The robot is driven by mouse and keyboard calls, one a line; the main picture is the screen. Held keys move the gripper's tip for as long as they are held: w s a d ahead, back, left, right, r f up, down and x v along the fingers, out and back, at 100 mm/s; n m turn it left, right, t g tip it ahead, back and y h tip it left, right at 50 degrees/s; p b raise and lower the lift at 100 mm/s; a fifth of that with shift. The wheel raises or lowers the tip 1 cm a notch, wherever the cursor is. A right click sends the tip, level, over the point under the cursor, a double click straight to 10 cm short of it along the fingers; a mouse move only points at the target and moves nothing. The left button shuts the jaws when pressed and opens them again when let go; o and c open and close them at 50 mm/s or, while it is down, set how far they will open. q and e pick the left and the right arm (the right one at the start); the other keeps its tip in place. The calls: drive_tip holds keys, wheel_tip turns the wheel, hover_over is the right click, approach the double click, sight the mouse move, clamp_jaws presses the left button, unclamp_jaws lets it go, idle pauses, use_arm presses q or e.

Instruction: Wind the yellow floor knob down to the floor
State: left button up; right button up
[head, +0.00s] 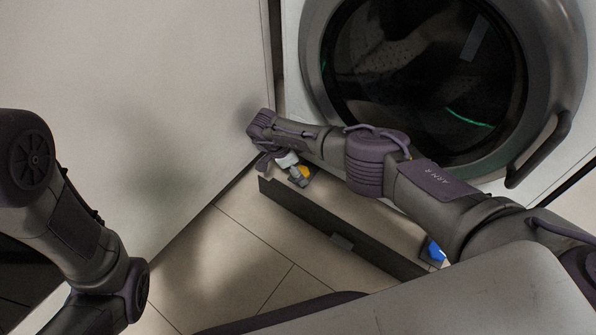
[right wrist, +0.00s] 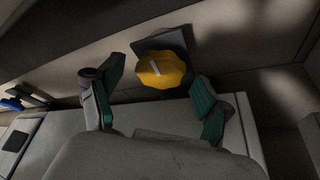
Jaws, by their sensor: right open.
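The yellow floor knob (head: 304,172) shows as a small patch beneath my right gripper (head: 288,168) in the head view, low at the washing machine's front left. In the right wrist view, the faceted yellow knob (right wrist: 158,72) has a pale bar mark on its face and sits in front of a dark square plate. My right gripper (right wrist: 158,88) is open there, with one green-padded finger on each side of the knob. Gaps show between both fingers and the knob. My left arm is at the left of the head view, its gripper out of frame.
A blue knob (head: 435,251) is at the other front corner, also at the left edge of the right wrist view (right wrist: 12,104). A dark plinth strip (head: 340,238) runs between them. A pale panel (head: 150,90) stands close left. Tiled floor (head: 235,255) is clear.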

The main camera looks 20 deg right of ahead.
drive_tip(key=shift+c, duration=0.3)
drive_tip(key=c, duration=1.1)
drive_tip(key=shift+w+f+m+b, duration=0.15)
drive_tip(key=shift+m+b, duration=0.35)
drive_tip(key=shift+b, duration=0.5)
drive_tip(key=shift+g, duration=0.3)
drive_tip(key=shift+r+m, duration=0.2)
drive_tip(key=shift+m, duration=0.1)
drive_tip(key=o, duration=1.2)
drive_tip(key=shift+c, duration=0.2)
drive_tip(key=shift+r, duration=0.15)
